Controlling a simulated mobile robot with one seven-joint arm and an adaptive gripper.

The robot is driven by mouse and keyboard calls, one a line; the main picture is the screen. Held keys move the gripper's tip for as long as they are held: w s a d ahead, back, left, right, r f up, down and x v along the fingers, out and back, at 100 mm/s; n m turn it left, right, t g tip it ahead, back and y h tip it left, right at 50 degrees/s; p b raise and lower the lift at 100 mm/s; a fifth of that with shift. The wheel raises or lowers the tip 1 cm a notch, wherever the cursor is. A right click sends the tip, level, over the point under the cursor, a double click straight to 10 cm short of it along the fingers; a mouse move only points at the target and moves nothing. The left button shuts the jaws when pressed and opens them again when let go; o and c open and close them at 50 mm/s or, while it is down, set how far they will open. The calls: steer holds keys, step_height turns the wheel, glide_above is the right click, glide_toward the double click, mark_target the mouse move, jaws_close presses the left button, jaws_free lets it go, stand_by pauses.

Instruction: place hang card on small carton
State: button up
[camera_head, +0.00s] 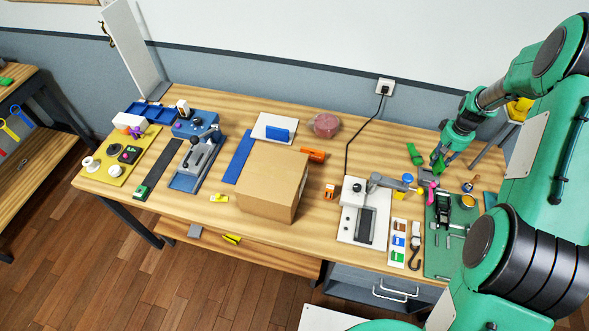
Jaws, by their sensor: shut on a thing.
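My gripper (437,165) is at the right of the workbench, over its back part. It is shut on a small item, too small and covered here to make out. I cannot tell whether this item is the hang card. A brown closed carton (268,182) stands upright on the middle of the bench, well to the left of my gripper. A much smaller orange-and-white box (329,191) stands just right of it. I cannot tell which one is the small carton.
A white board with coloured pictures (398,243) and a green mat with tools (438,258) lie at the front right. A white-based device (350,225) stands beside them. A green piece (415,154) and a pink item (428,178) are near my gripper. Bare wood shows behind the device.

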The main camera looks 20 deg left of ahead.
steer(key=s+a+r+n, duration=0.2)
steer(key=s+a+r, duration=0.1)
steer(key=a, duration=0.7)
steer(key=s+a+r+n, duration=0.2)
steer(key=s+a+n, duration=0.15)
steer(key=a, duration=0.55)
steer(key=s+a+r+n, duration=0.2)
steer(key=s+a+r, duration=0.15)
steer(key=a, duration=0.65)
steer(key=s+a+r+n+p, duration=0.1)
steer(key=s+a+n, duration=0.3)
steer(key=s+a, duration=0.6)
steer(key=s+a+r+n, duration=0.4)
steer(key=s+a, duration=0.5)
steer(key=s, duration=0.7)
steer(key=shift+a+r+p, duration=0.25)
steer(key=shift+a+p, duration=0.15)
steer(key=shift+a+n, duration=0.1)
steer(key=shift+n, duration=0.15)
glide_above(273, 171)
steer(key=shift+w+f+p, duration=0.15)
steer(key=shift+f+p, duration=0.15)
steer(key=shift+f, duration=0.45)
steer(key=shift+f, duration=0.1)
steer(key=shift+f, duration=1.65)
